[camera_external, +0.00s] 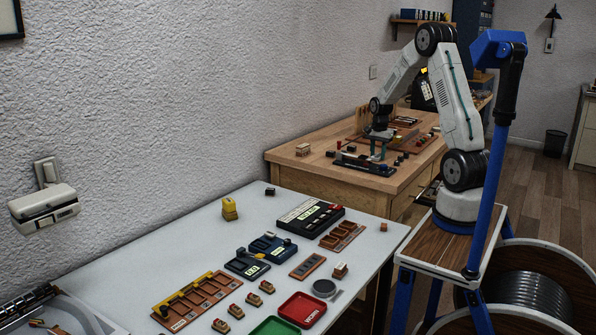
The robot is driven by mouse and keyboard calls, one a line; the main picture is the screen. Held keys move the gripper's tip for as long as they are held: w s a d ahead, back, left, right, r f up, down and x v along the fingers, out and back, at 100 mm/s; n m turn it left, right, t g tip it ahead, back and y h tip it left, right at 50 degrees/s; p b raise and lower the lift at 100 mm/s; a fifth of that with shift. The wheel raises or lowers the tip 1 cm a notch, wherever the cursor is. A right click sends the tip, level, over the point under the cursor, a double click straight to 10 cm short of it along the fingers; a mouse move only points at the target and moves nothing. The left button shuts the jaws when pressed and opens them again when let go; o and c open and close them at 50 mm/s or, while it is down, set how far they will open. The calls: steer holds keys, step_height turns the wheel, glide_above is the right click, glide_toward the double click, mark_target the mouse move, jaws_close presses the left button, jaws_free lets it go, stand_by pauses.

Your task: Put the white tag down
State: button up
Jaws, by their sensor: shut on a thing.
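My gripper (378,156) is over the far wooden bench, pointing down, with its greenish fingers just above or at a dark tray (352,161). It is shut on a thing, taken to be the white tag. The tag is too small at this distance to make out between the fingers. I cannot tell whether the fingers or the tag touch the tray.
The wooden bench (300,167) also bears small dark and red pieces and brown racks behind my gripper. A pale block (303,149) stands at its left. The near white table (205,254) holds trays, racks and devices. A textured wall runs along the left.

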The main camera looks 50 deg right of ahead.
mark_target(378, 155)
steer(key=shift+f, duration=0.1)
steer(key=o, duration=1)
steer(key=shift+c, duration=0.2)
step_height(378, 155, up, 12)
steer(key=s+a+r+n, duration=0.35)
steer(key=a+r, duration=0.35)
steer(key=a, duration=0.4)
steer(key=s+a+r+n+t, duration=0.1)
steer(key=s+a+n, duration=1.3)
steer(key=s+a, duration=0.6)
steer(key=shift+s+r, duration=0.35)
steer(key=shift+s, duration=0.65)
steer(key=shift+n, duration=0.25)
